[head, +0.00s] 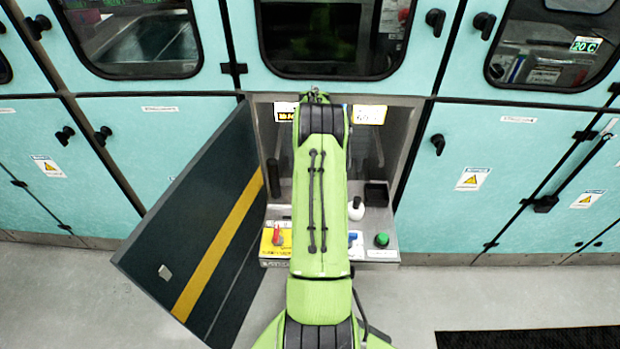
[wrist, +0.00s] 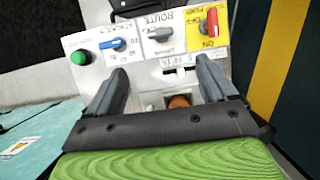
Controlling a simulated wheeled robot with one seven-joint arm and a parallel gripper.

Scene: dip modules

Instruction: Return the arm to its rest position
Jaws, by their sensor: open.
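My green arm reaches forward over the floor to the open cabinet bay, and its far end hides the middle of the control panel (head: 385,254) in the head view. My gripper (wrist: 158,85) shows in the wrist view with its two grey fingers spread apart and nothing between them gripped. It is in front of the panel, which appears upside down there. An orange-brown round part (wrist: 179,101) shows on the panel between the fingers. In the head view the gripper itself is hidden behind the arm.
A dark door with a yellow stripe (head: 218,248) stands open at the left. Teal cabinets (head: 500,165) flank the bay. Floor (head: 70,290) is clear left.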

